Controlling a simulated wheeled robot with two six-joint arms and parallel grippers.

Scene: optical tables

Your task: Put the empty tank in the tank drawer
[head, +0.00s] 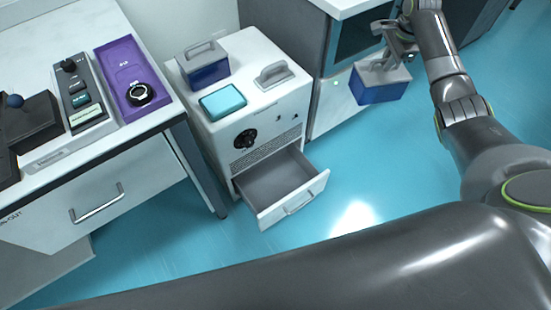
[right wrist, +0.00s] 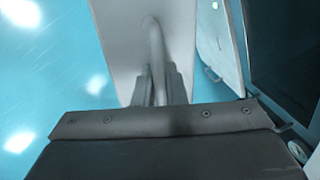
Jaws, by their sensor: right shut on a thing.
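My right gripper (head: 400,54) is shut on the handle of a tank (head: 381,88) with a grey top and a blue lower body. The tank hangs in the air above the floor, right of the white cabinet. In the right wrist view, the fingers (right wrist: 158,88) close on the handle, with the tank's grey top (right wrist: 122,42) beyond; its blue body is hidden there. The tank drawer (head: 318,194) is pulled open low on the white cabinet's front, and its visible inside looks empty. A similar tank (head: 208,75) stands on the cabinet. My left gripper is not in view.
A bench (head: 140,160) with a purple tray (head: 120,65) stands left. A dark-fronted cabinet (head: 357,35) is near the held tank. Blue floor is clear right of the drawer.

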